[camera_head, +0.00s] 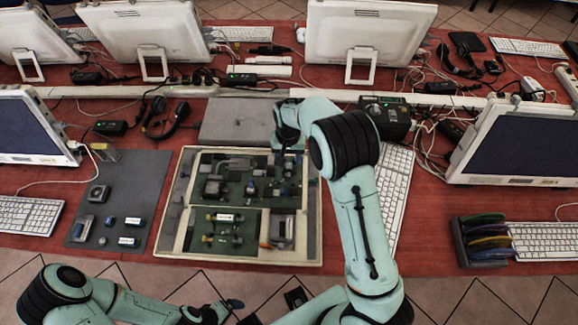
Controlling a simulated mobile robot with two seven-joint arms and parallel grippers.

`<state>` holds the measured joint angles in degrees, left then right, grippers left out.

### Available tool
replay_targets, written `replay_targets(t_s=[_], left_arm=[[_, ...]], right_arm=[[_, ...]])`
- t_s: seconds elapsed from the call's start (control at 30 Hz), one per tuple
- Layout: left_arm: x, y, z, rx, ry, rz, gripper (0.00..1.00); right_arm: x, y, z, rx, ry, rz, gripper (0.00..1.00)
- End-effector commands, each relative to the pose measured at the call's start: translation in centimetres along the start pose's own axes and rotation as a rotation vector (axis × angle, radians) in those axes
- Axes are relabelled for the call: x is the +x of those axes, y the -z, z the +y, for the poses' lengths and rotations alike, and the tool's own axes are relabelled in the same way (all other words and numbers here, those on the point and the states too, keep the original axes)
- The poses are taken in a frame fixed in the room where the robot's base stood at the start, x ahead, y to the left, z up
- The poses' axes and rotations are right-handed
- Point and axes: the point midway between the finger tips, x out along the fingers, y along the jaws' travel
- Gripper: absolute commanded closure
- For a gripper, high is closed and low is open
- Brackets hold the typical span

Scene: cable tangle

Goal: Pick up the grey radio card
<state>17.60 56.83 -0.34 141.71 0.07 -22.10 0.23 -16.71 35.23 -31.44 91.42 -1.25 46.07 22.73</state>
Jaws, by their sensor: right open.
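A shallow cream-rimmed case (240,257) with a green board (237,190) and many small parts lies mid-table. A grey card-like piece (281,229) is in its lower right part. I cannot tell for sure whether this or another small grey part is the radio card. My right gripper (288,150) is open and points down over the case's upper right edge. Its fingertips are small and dark, and nothing shows between them. My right arm hides part of the case's right side surroundings. My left gripper (232,305) is low, in front of the table, and its jaws are unclear.
A grey mat (145,180) with several modules and small cylinders lies left of the case. A flat grey box (240,122) is behind it. Monitors, keyboards, loose cables and a black box (386,117) crowd the back. A rack of coloured discs (483,240) stands at right.

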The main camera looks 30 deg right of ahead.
Motion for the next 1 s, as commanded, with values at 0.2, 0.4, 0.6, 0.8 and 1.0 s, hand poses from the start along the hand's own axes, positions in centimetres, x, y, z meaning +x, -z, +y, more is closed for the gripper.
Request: replay_targets(t_s=[0.2, 0.4, 0.6, 0.8, 1.0], left_arm=[[0.1, 0.0, 0.0, 0.0, 0.0, 0.0, 0.03], [0.1, 0.0, 0.0, 0.0, 0.0, 0.0, 0.03], [0.1, 0.0, 0.0, 0.0, 0.0, 0.0, 0.03], [0.1, 0.0, 0.0, 0.0, 0.0, 0.0, 0.03], [0.1, 0.0, 0.0, 0.0, 0.0, 0.0, 0.03]], right_arm=[[2.9, -0.1, 0.2, 0.0, -0.002, -0.001, 0.47], [3.1, -0.1, 0.2, 0.001, 0.0, 0.0, 0.47], [3.1, -0.1, 0.2, 0.001, 0.0, 0.0, 0.89], [3.0, -0.1, 0.2, 0.001, 0.0, 0.0, 1.0], [2.9, -0.1, 0.2, 0.001, 0.0, 0.001, 1.0]])
